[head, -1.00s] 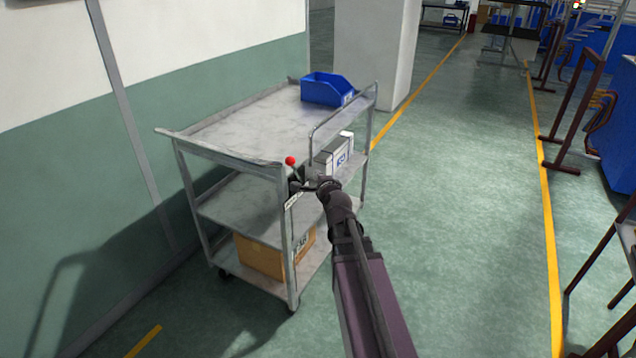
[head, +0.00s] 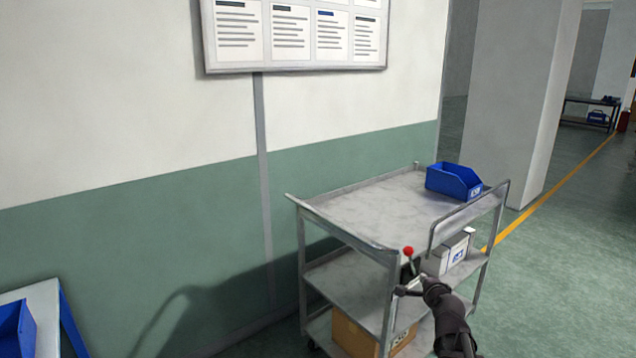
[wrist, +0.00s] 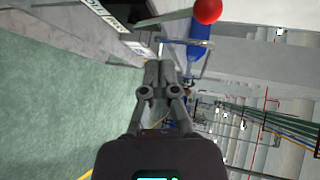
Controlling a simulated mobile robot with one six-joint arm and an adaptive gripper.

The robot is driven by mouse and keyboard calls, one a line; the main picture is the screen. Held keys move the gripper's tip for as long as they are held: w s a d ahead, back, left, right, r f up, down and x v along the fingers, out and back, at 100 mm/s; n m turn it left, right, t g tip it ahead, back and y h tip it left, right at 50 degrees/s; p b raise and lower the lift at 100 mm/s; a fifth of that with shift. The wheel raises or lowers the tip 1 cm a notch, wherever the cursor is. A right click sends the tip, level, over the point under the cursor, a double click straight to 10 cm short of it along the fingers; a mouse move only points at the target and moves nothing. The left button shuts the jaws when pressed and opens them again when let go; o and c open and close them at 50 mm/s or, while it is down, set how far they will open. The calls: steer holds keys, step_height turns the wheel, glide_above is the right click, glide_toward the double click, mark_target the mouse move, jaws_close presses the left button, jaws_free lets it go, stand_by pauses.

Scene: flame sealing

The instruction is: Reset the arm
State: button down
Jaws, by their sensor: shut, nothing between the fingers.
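My gripper (head: 403,290) is beside the near right corner of a grey metal cart (head: 340,218), at the end of my dark arm. In the wrist view my gripper (wrist: 160,72) has its two fingers together, with nothing between them. A red ball knob (head: 408,251) on a lever is close above my gripper at the cart's corner. The knob also shows at the top of the wrist view (wrist: 207,10), apart from the fingers.
A blue bin (head: 453,182) stands on the cart's top shelf. A white box (head: 449,253) and a cardboard box (head: 352,334) are on lower shelves. A wall with a notice board (head: 297,70) is on the left. Open floor (head: 560,270) is on the right.

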steer(key=s+a+f+n+g+y+p, duration=0.4)
steer(key=s+a+n+g, duration=0.35)
steer(key=a+n, duration=0.4)
steer(key=s+a+n+g+h+p, duration=0.3)
steer(key=s+n+g, duration=0.4)
steer(key=s, duration=0.6)
steer(key=shift+a+p, duration=0.2)
steer(key=shift+p, duration=0.5)
